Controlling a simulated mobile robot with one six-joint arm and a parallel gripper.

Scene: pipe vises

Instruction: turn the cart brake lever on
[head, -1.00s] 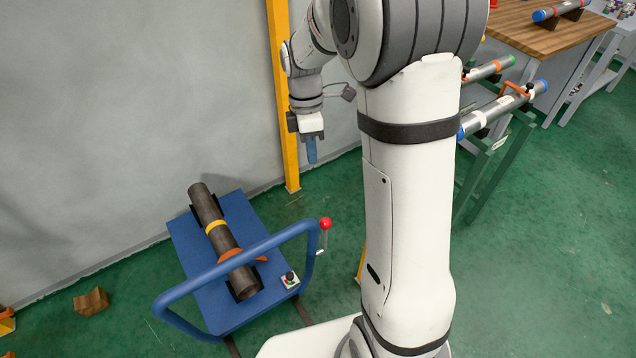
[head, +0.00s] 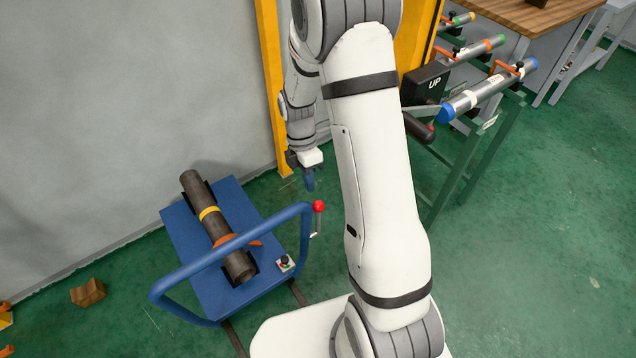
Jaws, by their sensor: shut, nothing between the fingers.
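The blue cart (head: 182,241) stands on the green floor at the lower left, with a blue push handle (head: 232,246) across its near side. The brake lever is a thin grey rod with a red ball knob (head: 318,205) beside the right end of the handle. The knob is at the top of the rod. My gripper (head: 310,184) is shut and empty, pointing down. In the picture it shows just above the red knob; the gap in depth is hard to tell. The fingertips look blue.
A dark pipe (head: 213,222) with a yellow band lies on the cart, and a small box with a black knob (head: 285,263) sits at its near right corner. A yellow post (head: 272,85) stands behind my gripper. A green rack (head: 470,150) with pipes stands right.

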